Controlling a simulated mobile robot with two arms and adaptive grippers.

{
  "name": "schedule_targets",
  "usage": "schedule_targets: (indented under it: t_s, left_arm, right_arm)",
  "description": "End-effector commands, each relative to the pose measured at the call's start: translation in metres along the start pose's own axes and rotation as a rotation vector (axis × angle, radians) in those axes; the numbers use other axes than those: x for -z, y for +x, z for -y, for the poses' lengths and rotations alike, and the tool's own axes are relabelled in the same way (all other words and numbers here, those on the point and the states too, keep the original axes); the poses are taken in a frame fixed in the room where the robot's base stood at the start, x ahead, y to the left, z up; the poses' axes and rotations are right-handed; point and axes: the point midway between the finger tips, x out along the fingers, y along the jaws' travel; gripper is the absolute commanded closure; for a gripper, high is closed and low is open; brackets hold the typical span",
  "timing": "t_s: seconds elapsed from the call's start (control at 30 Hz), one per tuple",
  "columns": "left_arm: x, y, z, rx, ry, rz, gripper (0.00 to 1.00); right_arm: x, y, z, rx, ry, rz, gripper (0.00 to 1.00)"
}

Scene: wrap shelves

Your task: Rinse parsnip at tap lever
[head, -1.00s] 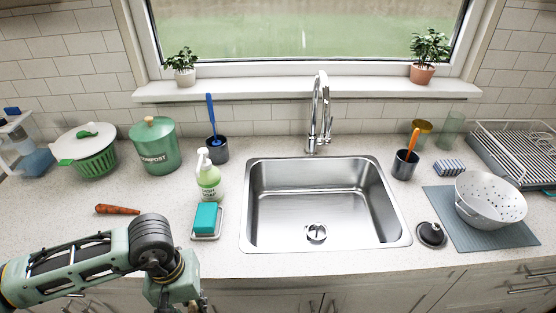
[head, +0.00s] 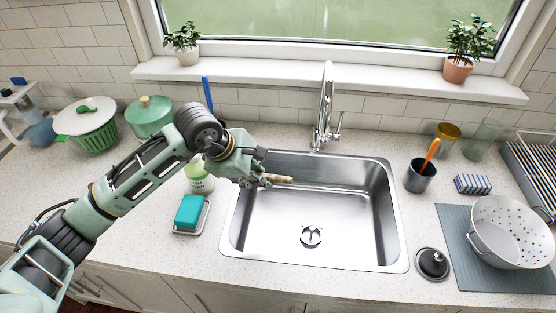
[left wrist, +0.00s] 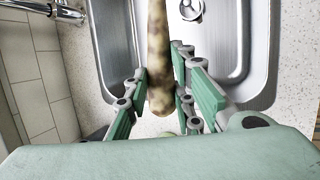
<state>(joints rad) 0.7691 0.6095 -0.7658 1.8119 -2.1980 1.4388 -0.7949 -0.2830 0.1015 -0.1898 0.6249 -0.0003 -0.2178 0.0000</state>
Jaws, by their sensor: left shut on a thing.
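My left gripper (head: 264,181) is shut on the parsnip (head: 280,178), a pale root with brown patches. It holds the parsnip over the left part of the steel sink (head: 350,232), to the left of and in front of the chrome tap (head: 326,100). The tap lever (head: 338,126) is on the right side of the tap. In the left wrist view the parsnip (left wrist: 159,55) sticks out between the fingers over the basin, and part of the chrome tap (left wrist: 40,8) shows at the upper left. My right gripper is not in view.
Left of the sink are a teal sponge (head: 189,210) on a dish, a soap bottle (head: 200,184) and a green canister (head: 149,117). On the right are a dark cup (head: 420,176), a black plug (head: 432,263) and a colander (head: 511,232) on a mat. The basin is empty.

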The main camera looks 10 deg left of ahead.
Motion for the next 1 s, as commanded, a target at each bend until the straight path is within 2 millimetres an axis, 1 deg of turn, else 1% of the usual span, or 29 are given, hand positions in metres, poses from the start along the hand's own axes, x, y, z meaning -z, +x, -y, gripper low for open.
schedule_targets:
  t_s: [0.07, 0.1, 0.17, 0.27, 0.4, 0.47, 0.57, 0.63, 0.8, 0.9, 1.0]
  left_arm:
    - [0.001, 0.0, -0.001, -0.006, 0.0, 0.003, 1.0]
    - [0.0, 0.001, -0.001, -0.007, 0.0, 0.004, 1.0]
    - [-0.001, 0.003, -0.003, -0.007, -0.001, 0.005, 1.0]
    - [-0.006, 0.007, -0.007, -0.007, 0.0, 0.007, 1.0]
    - [-0.013, 0.016, -0.015, -0.006, 0.001, 0.007, 1.0]
    - [-0.016, 0.02, -0.019, -0.007, 0.002, 0.007, 1.0]
    - [-0.021, 0.026, -0.025, -0.007, 0.001, 0.007, 1.0]
    - [-0.025, 0.031, -0.028, -0.006, 0.001, 0.006, 1.0]
    - [-0.033, 0.042, -0.039, -0.007, 0.002, 0.007, 1.0]
    - [-0.038, 0.049, -0.044, -0.006, 0.001, 0.006, 1.0]
    - [-0.043, 0.055, -0.05, -0.007, 0.002, 0.007, 1.0]
  right_arm:
    - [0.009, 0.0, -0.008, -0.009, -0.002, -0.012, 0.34]
    - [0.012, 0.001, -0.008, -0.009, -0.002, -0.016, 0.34]
    - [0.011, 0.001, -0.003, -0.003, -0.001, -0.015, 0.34]
    - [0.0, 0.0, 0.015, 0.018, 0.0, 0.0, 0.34]
    - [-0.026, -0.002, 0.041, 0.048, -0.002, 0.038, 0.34]
    - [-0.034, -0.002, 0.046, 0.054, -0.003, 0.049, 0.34]
    - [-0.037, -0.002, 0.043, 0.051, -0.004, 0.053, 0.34]
    - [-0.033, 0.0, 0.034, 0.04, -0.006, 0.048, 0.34]
    - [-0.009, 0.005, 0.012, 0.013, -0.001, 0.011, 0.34]
    - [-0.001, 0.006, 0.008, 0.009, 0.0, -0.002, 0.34]
    - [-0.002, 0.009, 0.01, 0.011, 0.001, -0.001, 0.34]
